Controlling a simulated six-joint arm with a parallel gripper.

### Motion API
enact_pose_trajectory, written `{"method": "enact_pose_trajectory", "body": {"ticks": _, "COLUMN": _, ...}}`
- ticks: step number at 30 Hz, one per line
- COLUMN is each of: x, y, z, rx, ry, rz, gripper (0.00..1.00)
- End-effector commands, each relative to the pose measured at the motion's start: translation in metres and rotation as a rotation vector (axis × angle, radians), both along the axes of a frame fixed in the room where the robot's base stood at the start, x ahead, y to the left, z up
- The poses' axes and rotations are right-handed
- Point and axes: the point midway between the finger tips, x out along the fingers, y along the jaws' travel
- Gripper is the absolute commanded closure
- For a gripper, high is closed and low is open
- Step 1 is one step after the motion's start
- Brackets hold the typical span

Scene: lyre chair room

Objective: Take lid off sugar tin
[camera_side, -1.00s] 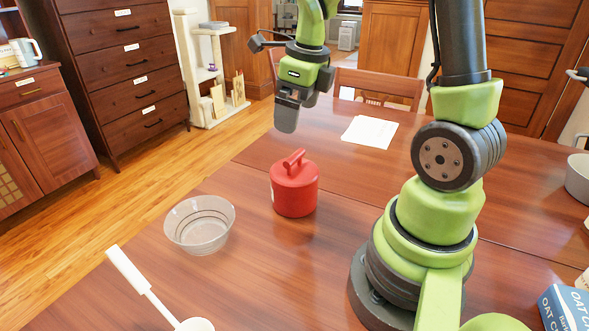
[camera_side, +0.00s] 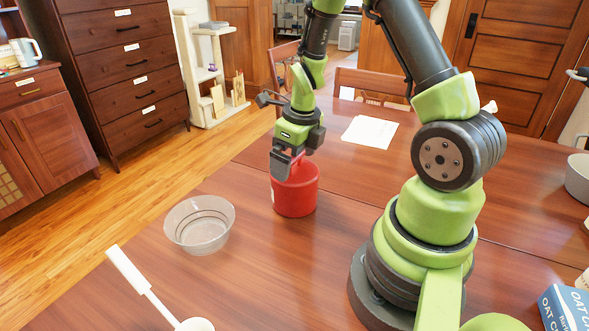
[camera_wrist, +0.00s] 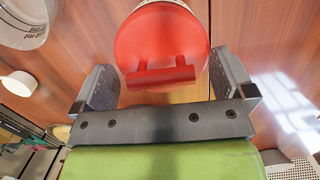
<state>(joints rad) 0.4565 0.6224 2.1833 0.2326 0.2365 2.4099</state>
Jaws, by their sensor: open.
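The red sugar tin (camera_side: 297,196) stands upright on the table, and its red lid (camera_wrist: 160,40) is on it. The lid's bar handle (camera_wrist: 160,77) shows in the wrist view; in the side view my gripper hides it. My gripper (camera_side: 284,172) is at the top of the tin, over the lid. In the wrist view my gripper (camera_wrist: 165,88) is open, with one finger on each side of the handle and a gap to both. Whether the fingertips touch the lid cannot be told.
A clear glass bowl (camera_side: 200,226) stands just left of the tin. A white ladle (camera_side: 148,286) lies at the front left. White papers (camera_side: 369,132) lie behind the tin. A blue box (camera_side: 566,308) and a grey bowl (camera_side: 578,178) are at the right.

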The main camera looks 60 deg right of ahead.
Motion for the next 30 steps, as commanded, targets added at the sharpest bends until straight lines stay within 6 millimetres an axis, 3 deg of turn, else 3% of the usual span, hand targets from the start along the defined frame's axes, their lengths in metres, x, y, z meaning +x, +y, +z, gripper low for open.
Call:
{"method": "enact_pose_trajectory", "body": {"ticks": 6, "x": 0.000, "y": 0.000, "z": 0.000, "rx": 0.000, "ry": -0.001, "rz": 0.000, "gripper": 0.02}}
{"method": "enact_pose_trajectory", "body": {"ticks": 11, "x": 0.000, "y": 0.000, "z": 0.000, "rx": 0.000, "ry": -0.001, "rz": 0.000, "gripper": 0.39}}
{"method": "enact_pose_trajectory", "body": {"ticks": 12, "x": 0.000, "y": 0.000, "z": 0.000, "rx": 0.000, "ry": -0.001, "rz": 0.000, "gripper": 0.41}}
{"method": "enact_pose_trajectory", "body": {"ticks": 23, "x": 0.001, "y": 0.000, "z": 0.007, "rx": 0.000, "ry": -0.005, "rz": 0.001, "gripper": 0.42}}
{"method": "enact_pose_trajectory", "body": {"ticks": 30, "x": 0.001, "y": -0.001, "z": 0.051, "rx": -0.005, "ry": -0.009, "rz": 0.000, "gripper": 0.42}}
